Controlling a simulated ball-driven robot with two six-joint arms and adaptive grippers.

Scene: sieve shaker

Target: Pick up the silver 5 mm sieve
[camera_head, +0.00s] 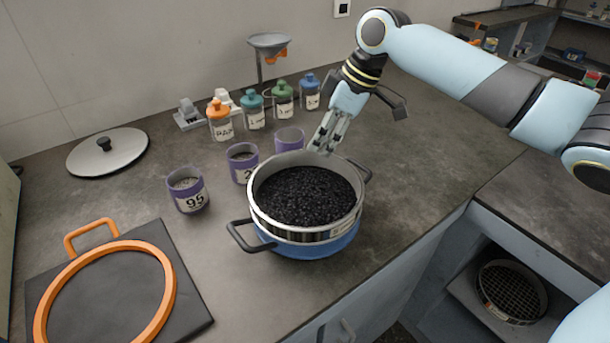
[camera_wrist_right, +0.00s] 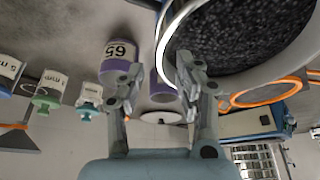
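A silver sieve (camera_head: 258,212) filled with black granules stands on a blue base (camera_head: 310,248) near the counter's middle; its size label cannot be read. Black handles stick out at its sides. My right gripper (camera_head: 322,142) is at the sieve's far rim, pointing down. In the right wrist view my right gripper (camera_wrist_right: 157,85) has its fingers apart, with the silver rim (camera_wrist_right: 163,52) seeming to run between them, close to the right finger. I cannot tell whether they touch. A mesh sieve (camera_head: 512,292) sits on a low shelf at the right. My left gripper is out of view.
Purple cups (camera_head: 187,189) stand left of and behind the sieve, one right by the gripper. Several bottles (camera_head: 254,109) and a funnel stand (camera_head: 269,43) are behind. A lid (camera_head: 107,152) and a black plate (camera_head: 185,300) with an orange ring (camera_head: 168,290) lie left.

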